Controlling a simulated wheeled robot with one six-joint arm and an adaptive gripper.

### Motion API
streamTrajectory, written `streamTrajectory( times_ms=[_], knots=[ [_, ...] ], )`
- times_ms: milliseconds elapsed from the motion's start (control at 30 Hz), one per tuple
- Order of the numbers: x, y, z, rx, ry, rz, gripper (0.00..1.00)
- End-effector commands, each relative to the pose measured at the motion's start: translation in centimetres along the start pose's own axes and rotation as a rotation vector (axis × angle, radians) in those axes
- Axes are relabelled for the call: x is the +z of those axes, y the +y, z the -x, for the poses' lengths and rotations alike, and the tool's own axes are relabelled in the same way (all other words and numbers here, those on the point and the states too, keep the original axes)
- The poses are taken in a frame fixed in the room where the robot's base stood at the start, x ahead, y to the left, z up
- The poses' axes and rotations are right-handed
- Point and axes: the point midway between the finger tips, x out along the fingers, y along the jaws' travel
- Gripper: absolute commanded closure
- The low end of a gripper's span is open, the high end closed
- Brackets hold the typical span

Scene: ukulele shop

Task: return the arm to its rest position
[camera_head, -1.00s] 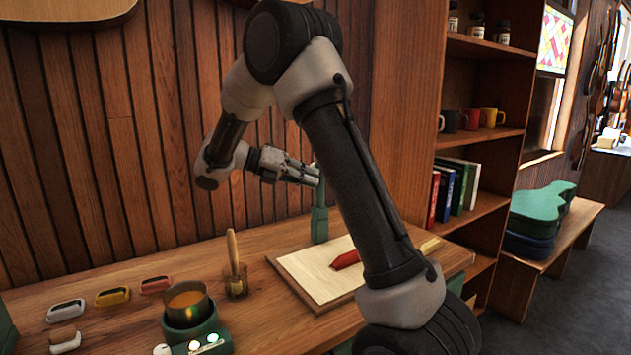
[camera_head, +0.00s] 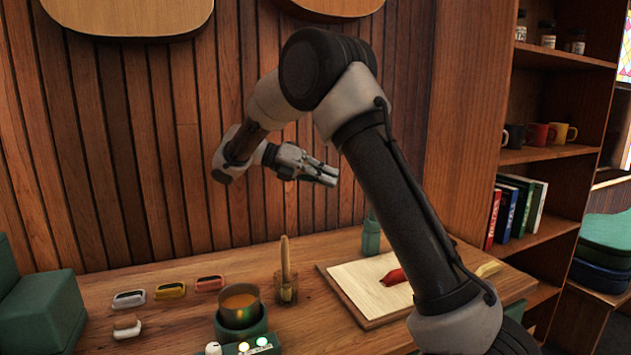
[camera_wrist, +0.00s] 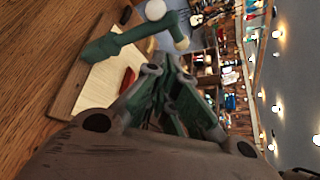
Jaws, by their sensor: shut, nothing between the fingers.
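My gripper (camera_head: 325,175) is raised in the air above the back of the workbench, in front of the slatted wood wall. Its fingers are together with nothing between them, pointing right. In the wrist view my gripper (camera_wrist: 165,95) shows at the bottom middle. My arm reaches across the middle of the head view, over the bench's right part, and hides part of the board and what lies behind it.
The workbench (camera_head: 190,325) holds a board (camera_head: 352,292) with a red object (camera_head: 394,278), a green upright object (camera_head: 371,236), a pot (camera_head: 239,306) and a brush in a jar (camera_head: 286,288). A shelf unit (camera_head: 545,155) stands right. Ukulele bodies hang above.

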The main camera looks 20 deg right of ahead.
Motion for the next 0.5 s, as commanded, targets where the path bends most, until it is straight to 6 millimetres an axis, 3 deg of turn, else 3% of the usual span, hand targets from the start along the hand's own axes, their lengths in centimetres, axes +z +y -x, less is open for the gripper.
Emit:
streamTrajectory(
  times_ms=[167, 333, 500],
  knots=[
    [0.0, 0.0, 0.0, 0.0, 0.0, -0.012, 1.0],
    [-0.4, 1.4, -0.1, 0.055, 0.021, -0.186, 1.0],
    [-5.1, 4.6, -2.3, 0.13, 0.16, -0.442, 1.0]
  ],
)
